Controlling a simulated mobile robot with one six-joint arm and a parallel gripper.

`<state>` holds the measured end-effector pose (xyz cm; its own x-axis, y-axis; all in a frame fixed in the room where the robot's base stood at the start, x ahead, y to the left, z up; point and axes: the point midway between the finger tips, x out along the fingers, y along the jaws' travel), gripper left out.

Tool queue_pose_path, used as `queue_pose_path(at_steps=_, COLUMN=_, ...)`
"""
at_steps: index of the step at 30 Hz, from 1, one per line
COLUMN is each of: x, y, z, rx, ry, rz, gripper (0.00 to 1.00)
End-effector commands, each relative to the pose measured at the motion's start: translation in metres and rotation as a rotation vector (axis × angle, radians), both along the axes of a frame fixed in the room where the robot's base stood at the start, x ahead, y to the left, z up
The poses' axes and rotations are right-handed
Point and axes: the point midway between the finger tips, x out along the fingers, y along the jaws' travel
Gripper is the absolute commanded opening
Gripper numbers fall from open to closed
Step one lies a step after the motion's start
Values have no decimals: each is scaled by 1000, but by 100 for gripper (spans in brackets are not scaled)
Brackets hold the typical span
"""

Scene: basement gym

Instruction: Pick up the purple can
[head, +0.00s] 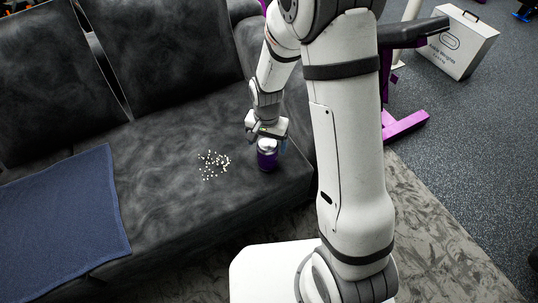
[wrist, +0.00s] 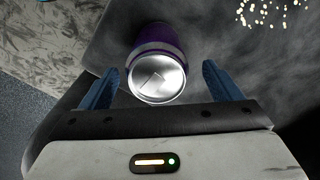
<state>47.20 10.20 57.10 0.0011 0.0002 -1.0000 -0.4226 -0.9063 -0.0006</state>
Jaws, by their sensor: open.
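The purple can (head: 267,158) stands on the seat of the dark sofa near its front right end, with its silver top up. In the wrist view the can (wrist: 157,52) shows its silver lid, between and just beyond the fingers. My gripper (head: 267,140) is over the can's top in the head view. In the wrist view my gripper (wrist: 165,85) is open, with a blue finger on either side of the lid and gaps visible at both sides. The fingers are mostly hidden in the head view.
White crumbs (head: 213,165) lie on the sofa seat (head: 165,195) left of the can. A blue cloth (head: 65,215) covers the seat's left part. A patterned rug (head: 430,215), purple gym equipment (head: 403,126) and a white box (head: 457,42) are to the right.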

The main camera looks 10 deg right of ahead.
Motion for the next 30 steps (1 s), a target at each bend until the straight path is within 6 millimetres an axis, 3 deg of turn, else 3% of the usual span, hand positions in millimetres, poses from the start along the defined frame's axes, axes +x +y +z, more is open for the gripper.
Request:
queue_pose_path(at_steps=1, x=-1, y=-1, z=-13, rx=-1, ry=3, rz=-1, gripper=85)
queue_pose_path(at_steps=6, x=-1, y=-2, z=-35, rx=-1, ry=3, rz=1, gripper=85)
queue_pose_path(at_steps=13, x=-1, y=-1, z=-35, rx=0, ry=1, rz=1, gripper=85)
queue_pose_path(at_steps=30, x=-1, y=-1, z=-35, rx=0, ry=0, rz=2, gripper=39)
